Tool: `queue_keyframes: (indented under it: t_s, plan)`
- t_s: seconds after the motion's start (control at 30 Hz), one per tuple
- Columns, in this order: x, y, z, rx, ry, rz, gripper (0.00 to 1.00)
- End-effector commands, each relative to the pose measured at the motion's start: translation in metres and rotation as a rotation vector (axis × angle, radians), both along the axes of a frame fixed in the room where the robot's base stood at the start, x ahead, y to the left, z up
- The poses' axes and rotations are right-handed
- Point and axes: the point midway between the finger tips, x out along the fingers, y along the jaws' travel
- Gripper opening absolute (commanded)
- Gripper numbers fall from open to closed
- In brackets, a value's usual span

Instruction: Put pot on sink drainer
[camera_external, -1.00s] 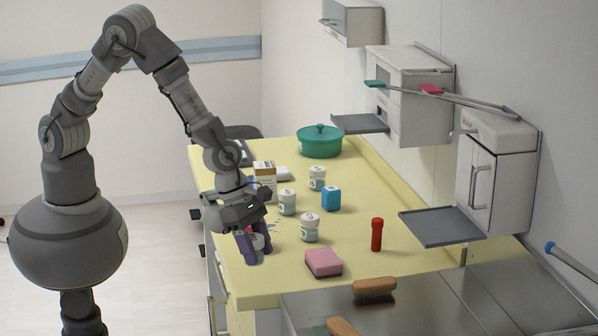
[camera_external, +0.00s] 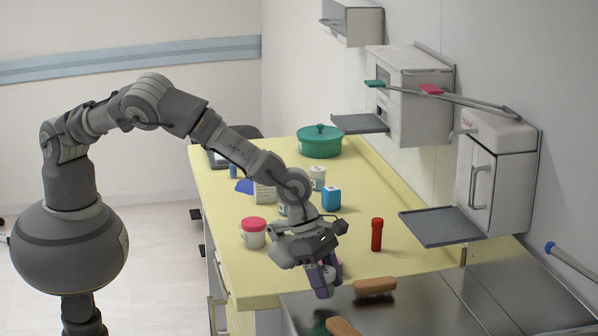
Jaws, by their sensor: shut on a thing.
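My gripper (camera_external: 324,285) is low over the front of the yellow counter, by the edge of the steel sink drainer (camera_external: 420,299). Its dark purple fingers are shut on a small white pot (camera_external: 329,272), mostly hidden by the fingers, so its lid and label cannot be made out. A green lidded pot (camera_external: 320,145) stands at the back of the counter. A white pot with a pink-red lid (camera_external: 253,236) stands at the left front.
A wooden brush (camera_external: 375,287) lies on the steel surface, with another brush (camera_external: 342,327) nearer. The pink sponge is mostly hidden behind my gripper. A red bottle (camera_external: 377,235), a blue box (camera_external: 331,198) and a white jar (camera_external: 317,176) stand behind. Bare steel lies to the right.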

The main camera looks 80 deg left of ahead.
Motion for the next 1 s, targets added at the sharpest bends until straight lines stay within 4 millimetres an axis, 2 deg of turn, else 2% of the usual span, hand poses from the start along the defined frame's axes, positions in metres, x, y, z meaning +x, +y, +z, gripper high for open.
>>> queue_keyframes:
  t_s: [0.03,0.1,0.43,0.47,0.57,0.87,1.0]
  plan:
    - [0.0,0.0,-0.012,0.0,0.001,0.001,0.19]
    - [0.0,0.0,-0.019,-0.001,0.001,0.001,0.19]
    - [0.0,0.0,-0.021,-0.001,0.001,0.001,0.19]
    - [0.0,0.0,-0.021,-0.001,0.001,0.001,0.52]
    - [0.0,0.0,-0.021,-0.001,0.001,0.001,0.75]
    - [0.0,0.0,-0.02,-0.002,0.0,0.001,0.76]
    - [-0.003,0.003,-0.005,-0.002,0.0,0.001,0.76]
